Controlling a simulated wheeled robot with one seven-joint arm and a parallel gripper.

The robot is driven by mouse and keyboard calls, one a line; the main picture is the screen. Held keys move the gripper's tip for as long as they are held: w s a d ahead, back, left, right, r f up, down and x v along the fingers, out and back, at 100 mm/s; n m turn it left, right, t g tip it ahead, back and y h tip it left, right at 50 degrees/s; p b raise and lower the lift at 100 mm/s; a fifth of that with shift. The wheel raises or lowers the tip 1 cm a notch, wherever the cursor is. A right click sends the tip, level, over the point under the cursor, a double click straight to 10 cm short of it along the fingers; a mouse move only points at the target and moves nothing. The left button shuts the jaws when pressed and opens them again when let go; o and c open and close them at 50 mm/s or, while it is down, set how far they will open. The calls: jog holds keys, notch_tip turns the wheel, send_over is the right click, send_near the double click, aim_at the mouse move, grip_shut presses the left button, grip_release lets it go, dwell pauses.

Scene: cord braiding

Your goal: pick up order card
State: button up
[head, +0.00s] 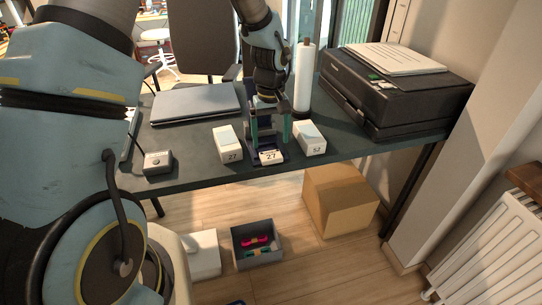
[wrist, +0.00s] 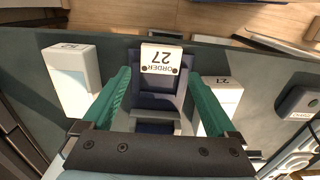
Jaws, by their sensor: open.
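The order card (head: 271,157) is a small white card marked 27. It rests at the front of a dark blue stand (wrist: 145,100) near the desk's front edge. In the wrist view the card (wrist: 161,60) reads "ORDER 27" upside down and lies just beyond my fingertips. My gripper (head: 270,129) is open, pointing down over the stand, with its green fingers spread on either side of it. In the wrist view my gripper (wrist: 158,76) has nothing between its fingers but the stand below. Whether the fingers touch the stand cannot be told.
A white box (head: 226,145) marked 27 stands left of the stand, and another numbered white box (head: 310,139) stands right. A paper roll (head: 304,80) stands behind. A printer (head: 395,90) fills the right of the desk. A closed laptop (head: 197,103) and a small grey device (head: 158,163) lie left.

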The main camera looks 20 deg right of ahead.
aim_at(271, 155)
jog(key=f, duration=0.2)
jog(key=f+p, duration=0.1)
jog(key=f, duration=0.2)
jog(key=shift+s+p, duration=0.2)
jog(key=shift+p, duration=0.1)
jog(key=shift+c, duration=0.3)
jog(key=shift+r, duration=0.1)
jog(key=c, duration=1.2)
jog(key=shift+o, duration=0.2)
jog(key=shift+r, duration=0.1)
